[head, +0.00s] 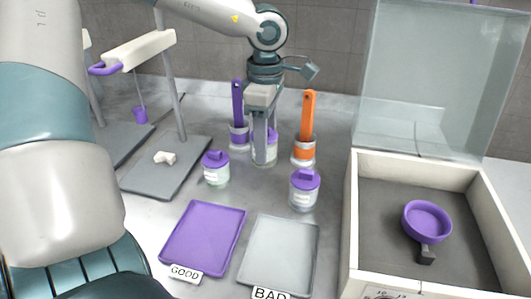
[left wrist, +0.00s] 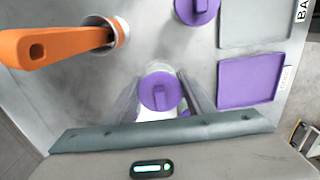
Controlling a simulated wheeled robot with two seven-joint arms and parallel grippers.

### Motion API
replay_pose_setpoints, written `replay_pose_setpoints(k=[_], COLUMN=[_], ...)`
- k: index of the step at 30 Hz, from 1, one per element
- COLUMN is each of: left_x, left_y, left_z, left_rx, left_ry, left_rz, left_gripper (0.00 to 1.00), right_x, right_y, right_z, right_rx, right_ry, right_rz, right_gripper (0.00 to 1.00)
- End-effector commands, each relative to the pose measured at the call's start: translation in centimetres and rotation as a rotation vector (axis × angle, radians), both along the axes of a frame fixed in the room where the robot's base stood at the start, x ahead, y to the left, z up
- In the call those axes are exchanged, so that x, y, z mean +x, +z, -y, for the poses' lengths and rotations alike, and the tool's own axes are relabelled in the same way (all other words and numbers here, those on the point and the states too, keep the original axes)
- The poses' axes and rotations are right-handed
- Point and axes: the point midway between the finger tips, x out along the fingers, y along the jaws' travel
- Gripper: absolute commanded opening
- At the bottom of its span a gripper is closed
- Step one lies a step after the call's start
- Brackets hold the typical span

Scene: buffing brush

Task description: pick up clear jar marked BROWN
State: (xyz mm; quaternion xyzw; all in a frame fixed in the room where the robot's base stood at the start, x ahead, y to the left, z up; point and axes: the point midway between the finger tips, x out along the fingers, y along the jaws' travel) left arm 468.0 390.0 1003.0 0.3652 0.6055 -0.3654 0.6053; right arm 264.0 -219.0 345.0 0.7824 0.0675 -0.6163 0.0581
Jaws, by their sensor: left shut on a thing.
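My left gripper (head: 264,158) reaches down from above at the back middle of the counter. Its fingers are shut on a clear jar (head: 265,151) with a purple lid. In the left wrist view the held jar's purple lid (left wrist: 161,91) shows between the two fingers. The fingers hide much of the jar, and I cannot read its label. Two similar clear jars with purple lids stand nearby: one to the left (head: 215,167) and one at the front right (head: 305,190). Their labels are too small to read. My right gripper is not in view.
Close behind stand a purple-handled tool (head: 238,105) and an orange-handled tool (head: 308,115) in cups. In front lie a purple tray (head: 204,238) marked GOOD and a grey tray (head: 281,250) marked BAD. An open glass-lidded box (head: 366,230) holds a purple dish (head: 427,220).

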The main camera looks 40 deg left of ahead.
Motion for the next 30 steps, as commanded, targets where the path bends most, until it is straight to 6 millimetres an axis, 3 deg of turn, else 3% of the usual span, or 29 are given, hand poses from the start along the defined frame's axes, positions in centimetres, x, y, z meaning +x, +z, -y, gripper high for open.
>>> replay_pose_setpoints(k=[6, 12, 30], left_x=[0.1, 0.0, 0.0], left_y=[3.7, 5.4, 5.7], left_z=[0.0, 0.0, 0.0], left_rx=[0.000, 0.000, 0.000], left_ry=[0.000, 0.000, -0.001], left_rz=[0.004, 0.001, 0.000], left_gripper=[0.20, 0.20, 0.20], right_x=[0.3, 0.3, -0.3], right_y=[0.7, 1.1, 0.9], right_z=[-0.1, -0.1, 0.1], right_rx=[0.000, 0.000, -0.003], right_ry=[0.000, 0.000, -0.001], right_rz=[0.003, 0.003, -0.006], right_gripper=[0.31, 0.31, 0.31])
